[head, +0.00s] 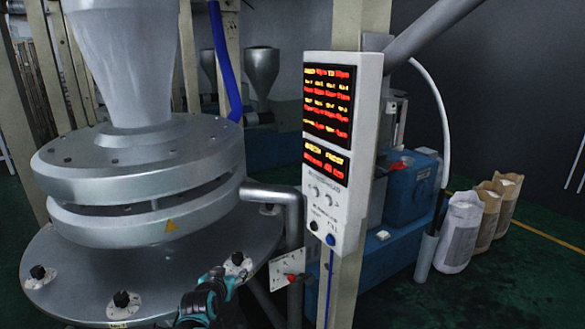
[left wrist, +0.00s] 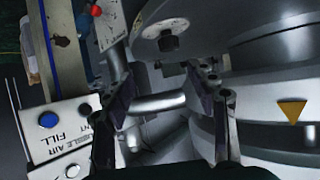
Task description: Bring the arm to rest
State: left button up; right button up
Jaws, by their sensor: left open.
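My left arm comes in at the bottom of the head view, and its teal and black gripper (head: 228,282) is in front of the rim of the large round metal machine base (head: 190,270). The left wrist view shows its two dark fingers (left wrist: 163,85) apart, with nothing between them; a bent metal pipe (left wrist: 158,106) lies behind the gap. The fingers appear close to the machine; I cannot tell whether they touch it. My right gripper is not in view.
A white control panel (head: 337,215) with red displays stands on a post to the right. A small plate with a red knob (head: 289,277) is just right of the gripper. A black knob (head: 237,258) sits on the rim. Several sacks (head: 461,235) stand at far right.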

pick_arm(q)
jog(key=s+d+f+g, duration=0.1)
jog(key=s+g, duration=0.1)
jog(key=s, duration=1.4)
jog(key=s+d+g, duration=0.2)
jog(key=s+g, duration=0.1)
jog(key=s, duration=1.3)
jog(key=shift+d+f, duration=0.15)
jog(key=shift+f, duration=0.25)
